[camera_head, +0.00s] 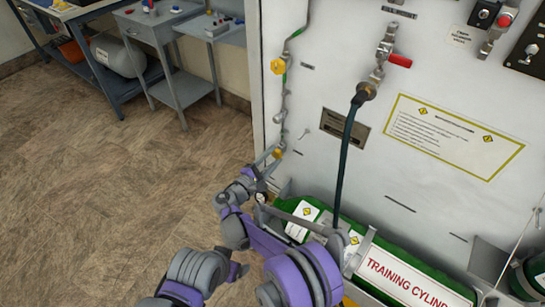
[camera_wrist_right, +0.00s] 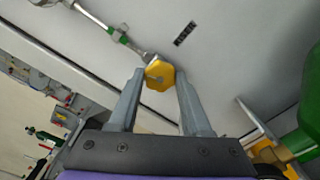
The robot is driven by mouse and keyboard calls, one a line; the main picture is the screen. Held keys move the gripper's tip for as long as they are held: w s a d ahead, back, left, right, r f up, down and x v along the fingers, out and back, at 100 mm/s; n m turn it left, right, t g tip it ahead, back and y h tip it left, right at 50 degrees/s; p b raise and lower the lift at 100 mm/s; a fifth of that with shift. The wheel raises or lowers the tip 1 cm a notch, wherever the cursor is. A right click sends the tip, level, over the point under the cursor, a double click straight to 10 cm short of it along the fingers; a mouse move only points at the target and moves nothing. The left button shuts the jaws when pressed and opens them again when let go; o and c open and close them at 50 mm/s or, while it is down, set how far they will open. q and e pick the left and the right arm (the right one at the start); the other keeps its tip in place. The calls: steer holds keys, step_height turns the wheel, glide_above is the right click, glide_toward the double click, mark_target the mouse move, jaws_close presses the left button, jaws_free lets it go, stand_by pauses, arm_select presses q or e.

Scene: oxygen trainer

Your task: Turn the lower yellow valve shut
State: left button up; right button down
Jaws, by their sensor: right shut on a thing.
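The lower yellow valve (camera_head: 278,152) is a small yellow knob on the pipe at the left side of the white panel. In the right wrist view, the same yellow knob (camera_wrist_right: 160,74) is six-sided and sits between the fingertips. My right gripper (camera_head: 270,158) reaches up to it from below and is shut on it. In the right wrist view, the two grey fingers of the right gripper (camera_wrist_right: 159,80) stand on either side of the knob. I see no left gripper.
An upper yellow valve (camera_head: 278,67) sits higher on the same pipe. A red-handled valve (camera_head: 398,60) with a dark hose (camera_head: 347,145) hangs to the right. A green training cylinder (camera_head: 385,262) lies below. Carts (camera_head: 165,45) stand back left; the floor (camera_head: 90,190) between is clear.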

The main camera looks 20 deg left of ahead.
steer(key=shift+m, duration=1.7)
steer(key=shift+c, duration=1.8)
jaws_free()
